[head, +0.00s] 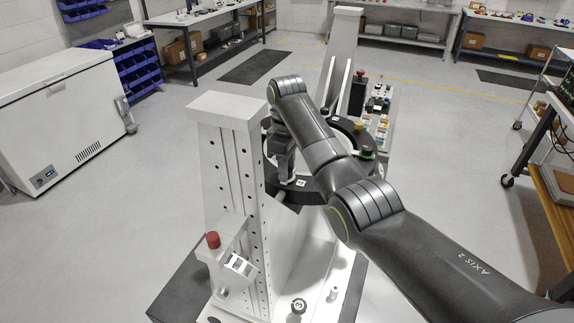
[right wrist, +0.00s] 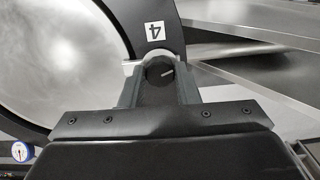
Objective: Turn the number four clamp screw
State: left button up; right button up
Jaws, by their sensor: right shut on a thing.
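The number four clamp screw (right wrist: 158,71) is a dark round knob with a white line on its face. In the right wrist view it sits between the fingers of my right gripper (right wrist: 160,88), which is shut on it. A white label with a 4 (right wrist: 154,31) is on the black ring (right wrist: 128,12) just above the knob. In the head view my right gripper (head: 286,178) reaches down to the near side of the ring (head: 318,188), beside a white label (head: 301,183). The screw itself is hidden there by the gripper. My left gripper is not in view.
A pale upright post (head: 226,150) stands close left of my right gripper. A box with a red button (head: 213,240) is on its front. Another post (head: 343,50) stands behind the ring. A pale round mirror surface (right wrist: 60,65) fills the ring. A small gauge (right wrist: 20,151) shows low left.

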jog(key=n, duration=0.5)
jog(key=shift+n, duration=0.3)
dwell(0.4)
jog(key=o, duration=1)
jog(key=shift+a, duration=0.1)
jog(key=shift+c, duration=0.2)
